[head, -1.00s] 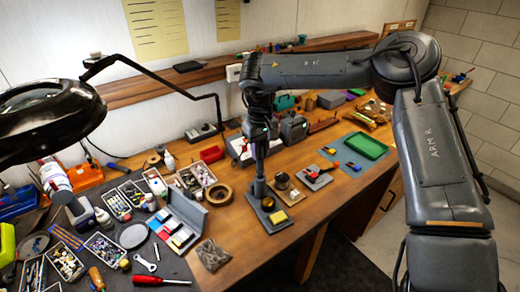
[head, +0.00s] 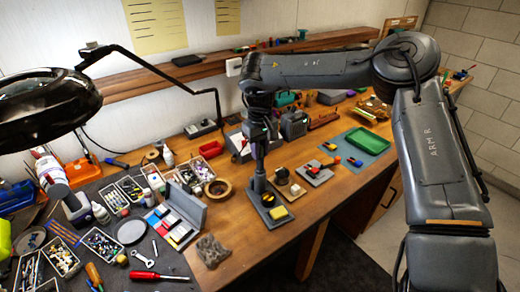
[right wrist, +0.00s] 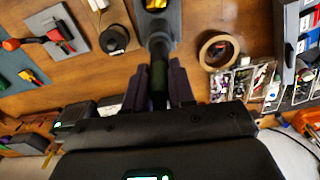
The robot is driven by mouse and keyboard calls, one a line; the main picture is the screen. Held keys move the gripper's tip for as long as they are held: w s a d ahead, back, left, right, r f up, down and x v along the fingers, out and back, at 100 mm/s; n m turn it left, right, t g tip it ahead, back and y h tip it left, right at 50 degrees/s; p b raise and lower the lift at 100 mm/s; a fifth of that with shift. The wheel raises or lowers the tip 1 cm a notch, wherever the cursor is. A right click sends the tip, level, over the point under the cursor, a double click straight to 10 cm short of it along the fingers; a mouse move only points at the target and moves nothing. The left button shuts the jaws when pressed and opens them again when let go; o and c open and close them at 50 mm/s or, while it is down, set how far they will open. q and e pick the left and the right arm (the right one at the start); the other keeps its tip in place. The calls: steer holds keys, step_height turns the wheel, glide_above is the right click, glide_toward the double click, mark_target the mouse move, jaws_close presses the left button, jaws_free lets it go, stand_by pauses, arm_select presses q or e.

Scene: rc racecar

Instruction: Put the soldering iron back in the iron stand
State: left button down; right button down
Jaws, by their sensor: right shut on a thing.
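The iron stand (head: 269,212) has a dark grey base with a yellow sponge and stands near the front edge of the wooden bench. It also shows at the top of the right wrist view (right wrist: 158,22). My right gripper (head: 259,150) points down above it. In the right wrist view my right gripper (right wrist: 158,88) is shut on the dark handle of the soldering iron (right wrist: 158,76). The iron is upright and lines up with the stand's holder. Its tip is hidden, and I cannot tell how deep it sits. My left gripper is out of view.
A tape roll (head: 218,191) lies left of the stand. A small round tin (head: 282,176) and a grey plate with red-handled tools (head: 316,172) are to its right. A green tray (head: 367,142) lies further right. A magnifier lamp (head: 45,110) hangs at the left.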

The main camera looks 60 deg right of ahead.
steer(key=c, duration=0.9)
jaws_free()
steer(key=shift+o, duration=0.2)
step_height(320, 180, up, 10)
steer(key=shift+f, duration=0.25)
steer(key=shift+r, duration=0.6)
steer(key=shift+s, duration=0.15)
